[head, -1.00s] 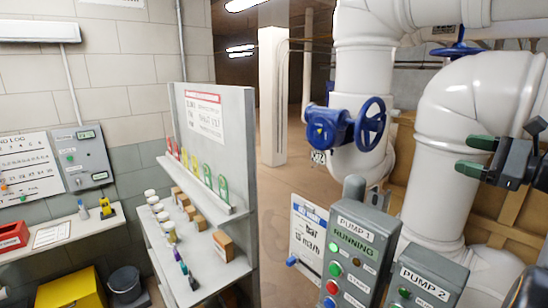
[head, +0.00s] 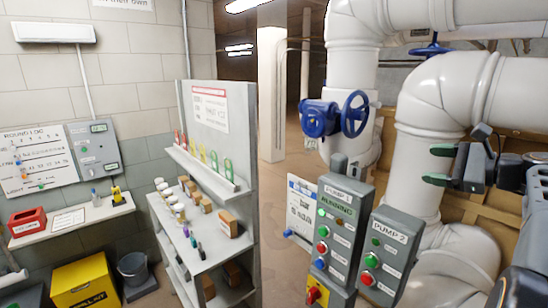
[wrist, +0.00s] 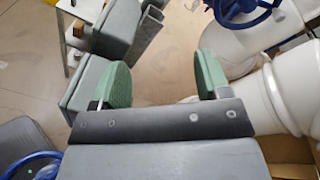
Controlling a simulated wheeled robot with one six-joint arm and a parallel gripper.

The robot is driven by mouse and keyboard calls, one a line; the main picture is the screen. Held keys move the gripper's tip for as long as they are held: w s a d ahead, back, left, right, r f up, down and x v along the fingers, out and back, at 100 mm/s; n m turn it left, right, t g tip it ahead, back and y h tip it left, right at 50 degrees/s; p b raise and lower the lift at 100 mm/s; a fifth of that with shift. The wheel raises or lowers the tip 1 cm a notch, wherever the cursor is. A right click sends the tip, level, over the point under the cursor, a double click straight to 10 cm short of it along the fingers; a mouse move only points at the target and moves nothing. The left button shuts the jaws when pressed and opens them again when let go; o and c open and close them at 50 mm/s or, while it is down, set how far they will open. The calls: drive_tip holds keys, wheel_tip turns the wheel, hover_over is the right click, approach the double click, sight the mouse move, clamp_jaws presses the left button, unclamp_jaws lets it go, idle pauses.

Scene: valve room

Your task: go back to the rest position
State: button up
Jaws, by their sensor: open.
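My gripper (head: 440,166) is at the right side of the head view, in front of the large white pipes. Its two green fingertips are apart, with nothing between them. The wrist view also shows my gripper (wrist: 162,78) open and empty, with bare floor beyond the gap. It is to the right of the grey PUMP 1 box (head: 341,225) and the PUMP 2 box (head: 387,255), apart from both in the head view.
White pipes (head: 440,110) with a blue handwheel (head: 355,114) stand behind my gripper. A grey shelf unit (head: 247,150) with several small items stands left of centre. A yellow kit box (head: 85,285) and a bucket (head: 134,270) are lower left. Floor shows between shelf and pipes.

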drive_tip(key=s+a+f+n+g+h+b, duration=0.1)
drive_tip(key=s+a+f+n+g+h, duration=0.2)
drive_tip(key=a+f, duration=0.55)
drive_tip(key=s+a+f+n+g+h+b, duration=0.1)
drive_tip(key=s+a+f+n+g+h, duration=0.15)
drive_tip(key=s+a+f+n, duration=0.4)
drive_tip(key=s+a+f+n+g+h, duration=0.1)
drive_tip(key=s+a+f+n+h, duration=0.1)
drive_tip(key=s+f+n, duration=0.3)
drive_tip(key=s+a+f+n+h+b, duration=0.1)
drive_tip(key=s+a+f+n+h, duration=0.2)
drive_tip(key=f, duration=0.6)
drive_tip(key=shift+s+a+n+g+b, duration=0.3)
drive_tip(key=shift+s+a+n+g, duration=0.05)
drive_tip(key=shift+s+n, duration=0.55)
idle(1.1)
